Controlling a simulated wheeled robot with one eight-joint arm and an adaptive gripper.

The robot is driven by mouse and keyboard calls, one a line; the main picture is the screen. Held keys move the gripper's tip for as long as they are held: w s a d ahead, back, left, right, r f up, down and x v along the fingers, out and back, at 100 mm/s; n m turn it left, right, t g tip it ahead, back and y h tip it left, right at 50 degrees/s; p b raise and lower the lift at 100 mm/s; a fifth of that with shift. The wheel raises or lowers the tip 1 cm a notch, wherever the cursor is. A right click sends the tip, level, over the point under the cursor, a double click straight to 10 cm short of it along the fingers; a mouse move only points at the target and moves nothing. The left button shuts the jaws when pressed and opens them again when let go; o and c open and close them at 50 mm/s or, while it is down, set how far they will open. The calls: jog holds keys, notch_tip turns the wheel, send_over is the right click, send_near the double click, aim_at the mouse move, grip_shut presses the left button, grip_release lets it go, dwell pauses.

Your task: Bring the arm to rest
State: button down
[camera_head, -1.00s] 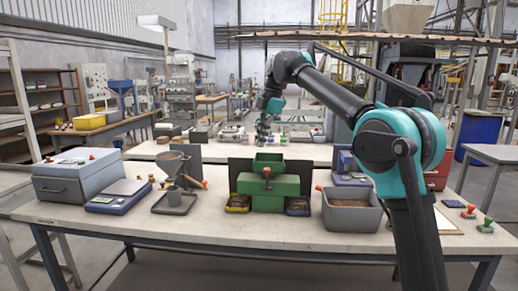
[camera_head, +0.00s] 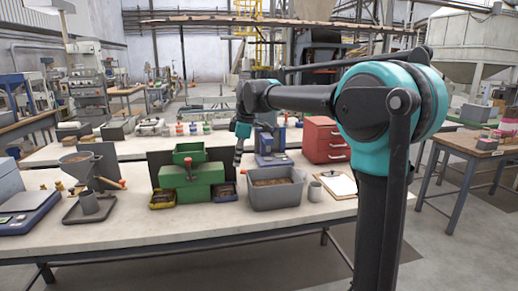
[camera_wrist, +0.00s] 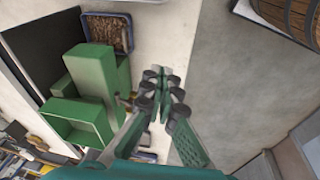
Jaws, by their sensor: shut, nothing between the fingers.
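My gripper (camera_head: 238,158) hangs over the bench (camera_head: 150,233) in the head view, small and partly lost against the background, between the green machine (camera_head: 190,182) and the grey bin (camera_head: 275,193). In the wrist view its two green fingers (camera_wrist: 163,78) come together at the dark tips, with nothing held between them. The green machine (camera_wrist: 95,95) lies left of the fingers there, and a small tray of pellets (camera_wrist: 107,32) is at the top. My arm reaches out and bends downward at its far end, clear of the bench top as far as I can see.
The grey bin holds brown pellets. A funnel stand (camera_head: 78,165) is at left. The bench's front strip is clear.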

jog(key=s+d+f+m+t, duration=0.1)
jog(key=s+d+f+m, duration=0.4)
jog(key=d+f, duration=0.3)
jog(key=s+d+f+m+t, duration=0.1)
jog(key=s+d+f+m, duration=0.45)
jog(key=d, duration=0.35)
jog(key=s+d+f+m+t+h, duration=0.1)
jog(key=s+d+f+m+h, duration=0.1)
jog(key=s+d+f+m, duration=0.85)
jog(key=w+a+r+n+t+h, duration=0.2)
jog(key=w+a+r+n+t, duration=0.2)
jog(key=w+a+n, duration=0.25)
jog(key=w+a+r+n+t+h, duration=0.2)
jog(key=w+a+r+n+t, duration=0.15)
jog(key=w+a+n, duration=0.35)
jog(key=s+a+r+n+t+y, duration=0.2)
jog(key=s+a+r+n+y, duration=0.15)
jog(key=a, duration=0.75)
jog(key=s+a+r+n+t+y, duration=0.25)
jog(key=a+r, duration=0.25)
jog(key=a, duration=0.6)
jog(key=s+a+r+n+t+y, duration=0.2)
jog(key=a+r+n+t, duration=0.15)
jog(key=a, duration=0.75)
jog(key=d+x, duration=0.2)
jog(key=x, duration=1)
jog(key=shift+w+r+g, duration=0.2)
jog(key=shift+w+g, duration=0.15)
jog(key=shift+w, duration=0.2)
